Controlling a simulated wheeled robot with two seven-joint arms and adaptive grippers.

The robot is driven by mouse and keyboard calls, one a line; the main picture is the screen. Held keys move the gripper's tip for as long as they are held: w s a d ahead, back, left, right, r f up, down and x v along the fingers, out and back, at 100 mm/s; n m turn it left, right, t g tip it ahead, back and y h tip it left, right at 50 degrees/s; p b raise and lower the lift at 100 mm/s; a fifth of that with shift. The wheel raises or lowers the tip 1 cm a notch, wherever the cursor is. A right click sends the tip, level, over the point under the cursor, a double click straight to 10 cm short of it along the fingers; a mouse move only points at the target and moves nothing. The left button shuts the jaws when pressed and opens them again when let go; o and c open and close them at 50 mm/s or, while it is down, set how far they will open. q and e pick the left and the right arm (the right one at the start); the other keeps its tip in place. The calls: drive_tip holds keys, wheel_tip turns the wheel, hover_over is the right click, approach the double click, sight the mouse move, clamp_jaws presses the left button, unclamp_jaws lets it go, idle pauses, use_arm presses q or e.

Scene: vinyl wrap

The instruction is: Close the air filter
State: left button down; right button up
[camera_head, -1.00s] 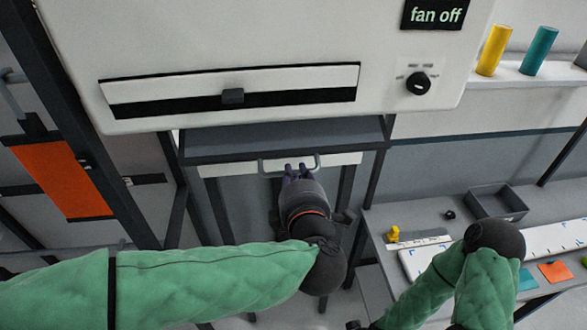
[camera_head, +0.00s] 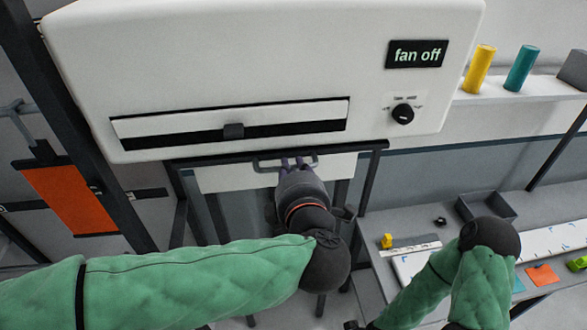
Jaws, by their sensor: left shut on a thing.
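The air filter is a white-fronted drawer (camera_head: 225,178) with a grey bar handle (camera_head: 262,166), under the large white machine (camera_head: 250,60). My left gripper (camera_head: 292,163) is shut on the handle, its fingers around the bar from below. The drawer's dark top is now almost hidden beneath the machine body. My right arm (camera_head: 440,285) is at the lower right; its gripper is hidden or outside the picture.
A workbench with a grey tray (camera_head: 487,206) stands at the right. An orange panel (camera_head: 70,198) hangs at the left.

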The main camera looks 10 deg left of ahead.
use_arm(q)
drive_tip(key=shift+w+a+r+t, duration=0.1)
drive_tip(key=shift+a+r+t, duration=0.05)
drive_tip(key=shift+r, duration=0.5)
drive_tip(key=shift+w+a+r+t, duration=0.1)
drive_tip(key=shift+r+t, duration=0.05)
drive_tip(key=shift+r, duration=0.45)
drive_tip(key=c, duration=1.4)
unclamp_jaws()
drive_tip(key=shift+w+f, duration=0.1)
drive_tip(key=shift+w, duration=0.15)
use_arm(e)
drive_tip(key=shift+w, duration=0.2)
use_arm(q)
drive_tip(key=shift+s+d, duration=0.25)
drive_tip(key=shift+s, duration=0.15)
drive_tip(key=v, duration=1.1)
drive_tip(key=shift+s+d+f, duration=0.1)
drive_tip(key=shift+s+f, duration=0.1)
drive_tip(key=shift+f, duration=0.05)
